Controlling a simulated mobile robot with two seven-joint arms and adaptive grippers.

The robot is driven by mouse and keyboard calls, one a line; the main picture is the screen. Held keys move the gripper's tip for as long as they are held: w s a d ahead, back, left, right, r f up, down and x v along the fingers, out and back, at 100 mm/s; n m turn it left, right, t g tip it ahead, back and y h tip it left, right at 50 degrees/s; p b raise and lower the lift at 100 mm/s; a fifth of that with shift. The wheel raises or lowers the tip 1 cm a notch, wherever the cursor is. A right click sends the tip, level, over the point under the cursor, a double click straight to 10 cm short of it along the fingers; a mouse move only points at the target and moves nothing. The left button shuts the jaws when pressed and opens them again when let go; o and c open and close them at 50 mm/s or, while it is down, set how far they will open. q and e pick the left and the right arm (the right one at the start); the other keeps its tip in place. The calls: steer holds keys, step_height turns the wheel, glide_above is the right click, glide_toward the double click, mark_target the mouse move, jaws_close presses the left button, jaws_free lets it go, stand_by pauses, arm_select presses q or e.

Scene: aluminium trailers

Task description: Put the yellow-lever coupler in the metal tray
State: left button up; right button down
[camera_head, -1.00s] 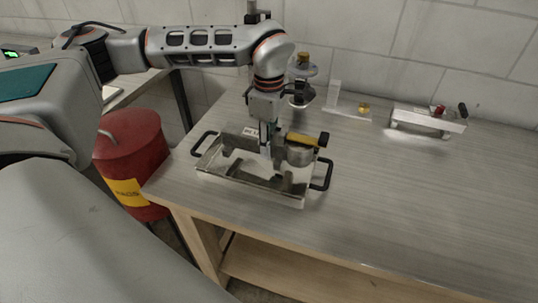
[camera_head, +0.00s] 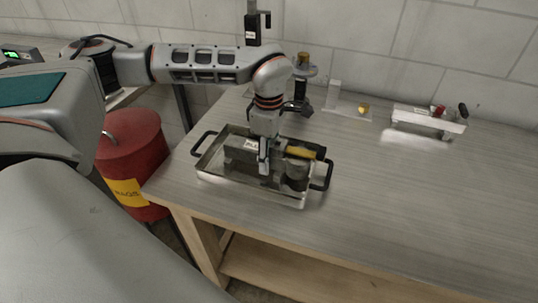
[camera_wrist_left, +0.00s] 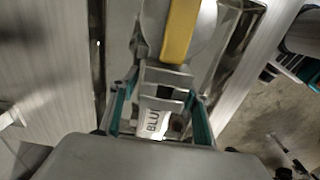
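The yellow-lever coupler (camera_head: 297,173) is a grey metal body with a yellow lever (camera_head: 302,153). It is inside the outline of the metal tray (camera_head: 240,189), low between its walls; whether it touches the floor is unclear. My left gripper (camera_head: 264,166) points down into the tray and is shut on the coupler's body. The left wrist view shows its teal-padded fingers (camera_wrist_left: 160,105) on both sides of the coupler (camera_wrist_left: 165,77), near a "BLU" label. The yellow lever (camera_wrist_left: 180,30) points away from the gripper there. My right gripper is not in view.
The tray has black handles at both ends, near the table's (camera_head: 420,215) left front corner. Behind it stand a dark post with a round top (camera_head: 302,72) and a clear stand (camera_head: 345,105). A silver fixture (camera_head: 428,121) is at back right. A red bin (camera_head: 130,150) stands left.

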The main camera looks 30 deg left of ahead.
arm_select(q)
step_height(320, 180, up, 12)
steer(key=shift+r+p, duration=0.15)
steer(key=shift+p, duration=0.15)
stand_by(0.4)
steer(key=shift+s, duration=0.1)
stand_by(0.4)
